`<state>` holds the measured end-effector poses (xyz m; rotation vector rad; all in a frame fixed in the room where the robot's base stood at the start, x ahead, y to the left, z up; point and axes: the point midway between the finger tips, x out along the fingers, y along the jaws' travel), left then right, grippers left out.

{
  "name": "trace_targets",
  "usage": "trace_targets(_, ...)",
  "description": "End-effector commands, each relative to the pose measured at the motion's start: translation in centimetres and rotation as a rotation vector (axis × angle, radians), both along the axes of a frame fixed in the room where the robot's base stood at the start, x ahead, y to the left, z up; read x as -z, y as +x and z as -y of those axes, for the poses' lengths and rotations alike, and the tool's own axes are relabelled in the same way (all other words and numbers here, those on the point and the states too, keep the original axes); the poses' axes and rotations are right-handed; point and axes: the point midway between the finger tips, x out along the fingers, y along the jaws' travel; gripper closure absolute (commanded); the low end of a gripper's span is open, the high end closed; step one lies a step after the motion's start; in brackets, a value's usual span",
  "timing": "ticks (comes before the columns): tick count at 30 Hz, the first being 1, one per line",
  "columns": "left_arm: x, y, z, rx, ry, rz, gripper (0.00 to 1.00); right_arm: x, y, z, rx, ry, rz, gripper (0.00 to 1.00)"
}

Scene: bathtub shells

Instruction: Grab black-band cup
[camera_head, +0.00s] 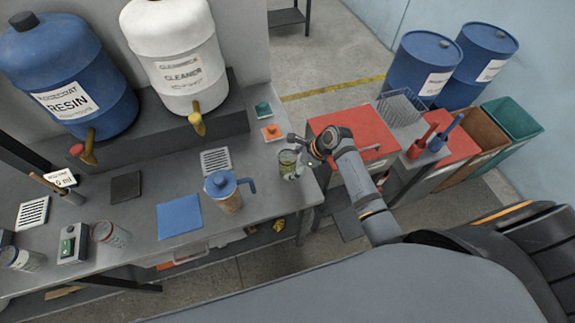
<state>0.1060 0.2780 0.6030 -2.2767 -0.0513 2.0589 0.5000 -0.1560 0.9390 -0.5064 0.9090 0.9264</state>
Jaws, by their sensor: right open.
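A clear cup with a dark band near its rim (288,164) stands near the right end of the grey bench; it looks like the black-band cup. My right gripper (299,157) is at the cup's upper right side, with its arm coming in from the right. Its jaws are open, and small parts of them overlap the cup in the picture. I cannot tell whether they touch it. My left gripper is not in view.
A blue-lidded jug (226,191) stands left of the cup. A red-banded cup (110,235) and another cup (22,259) stand far left.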

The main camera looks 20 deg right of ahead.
Motion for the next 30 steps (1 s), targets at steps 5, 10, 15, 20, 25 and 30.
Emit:
trace_targets(5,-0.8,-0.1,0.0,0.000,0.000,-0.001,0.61,2.3,1.1,-1.1,0.000,0.003,-0.003,0.15)
trace_targets(10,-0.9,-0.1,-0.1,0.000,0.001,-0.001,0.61,3.4,1.4,-1.6,-0.001,-0.001,0.000,0.15)
trace_targets(15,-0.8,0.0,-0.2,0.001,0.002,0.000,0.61,3.4,1.4,-1.5,-0.001,-0.001,0.000,0.16)
trace_targets(20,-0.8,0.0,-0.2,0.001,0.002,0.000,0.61,3.3,1.4,-1.5,0.000,-0.001,-0.001,0.38)
trace_targets(25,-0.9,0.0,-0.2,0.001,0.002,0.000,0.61,3.3,1.4,-1.5,0.000,-0.001,-0.001,0.61)
trace_targets(30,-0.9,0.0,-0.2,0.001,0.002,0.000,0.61,3.3,1.4,-1.5,0.000,0.000,0.000,0.78)
